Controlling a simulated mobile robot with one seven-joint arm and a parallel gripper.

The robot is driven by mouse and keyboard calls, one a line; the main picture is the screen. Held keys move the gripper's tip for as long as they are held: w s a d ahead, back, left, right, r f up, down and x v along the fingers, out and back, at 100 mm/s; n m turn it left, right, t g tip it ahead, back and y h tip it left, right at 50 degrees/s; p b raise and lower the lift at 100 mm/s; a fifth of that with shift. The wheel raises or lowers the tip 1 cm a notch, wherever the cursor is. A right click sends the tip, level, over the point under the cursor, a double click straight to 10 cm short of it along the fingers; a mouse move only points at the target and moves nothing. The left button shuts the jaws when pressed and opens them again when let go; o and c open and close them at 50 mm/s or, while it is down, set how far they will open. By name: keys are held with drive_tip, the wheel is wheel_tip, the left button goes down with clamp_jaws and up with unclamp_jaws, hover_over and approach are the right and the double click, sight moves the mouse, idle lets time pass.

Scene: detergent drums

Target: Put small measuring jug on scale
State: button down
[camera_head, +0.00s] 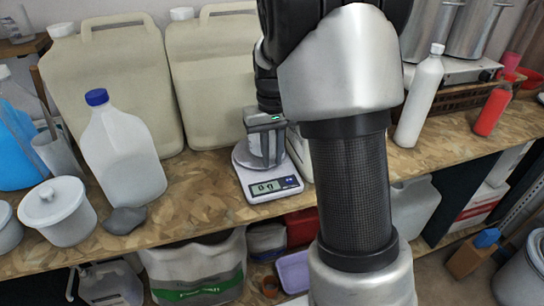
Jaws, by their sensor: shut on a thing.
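The digital scale (242,182) stands on the wooden shelf near the middle, with a round light plate and a front display that seems to show zeros. My gripper (266,160) points down over the scale's plate. It is shut on a grey, partly see-through thing, which looks like the small measuring jug. My fingers and wrist hide much of it, so its outline is hard to make out. I cannot tell whether its base touches the plate.
A blue-capped jug (122,150) and a lidded white pot (58,210) stand left of the scale. Large beige canisters (118,90) stand behind. A white bottle (420,98) and a red bottle (493,106) stand to the right. Bare shelf (205,190) lies just left of the scale.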

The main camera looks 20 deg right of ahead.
drive_tip(key=shift+f, duration=0.3)
drive_tip(key=c, duration=1.6)
unclamp_jaws()
drive_tip(key=shift+r, duration=0.1)
drive_tip(key=shift+c, duration=0.2)
